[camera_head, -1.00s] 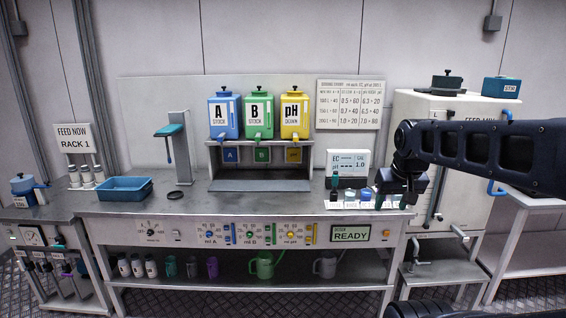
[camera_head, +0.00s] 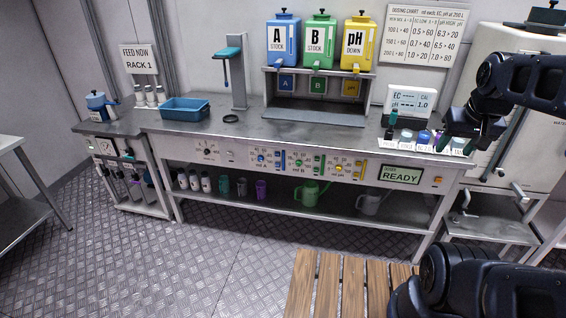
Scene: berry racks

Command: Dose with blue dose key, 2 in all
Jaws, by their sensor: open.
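The dosing panel (camera_head: 310,164) runs along the front edge of the bench. Its left dosing group, labelled ml A, has a blue knob (camera_head: 261,158) and a tall blue key (camera_head: 279,160) beside it; the lettering there is too small to read fully. Green and yellow groups follow to the right. The dosing display (camera_head: 400,174) reads READY in green. My gripper (camera_head: 466,140) is open over the right end of the bench, beside the small bottles and well right of the blue key. Its fingertips are dark and hard to make out. Nothing shows held in it.
Blue A (camera_head: 283,42), green B (camera_head: 320,42) and yellow pH (camera_head: 357,45) tanks stand on a shelf. A meter (camera_head: 409,104) and small bottles (camera_head: 424,137) stand near my gripper. A blue tray (camera_head: 185,109) is at left. Floor before the bench is clear at left.

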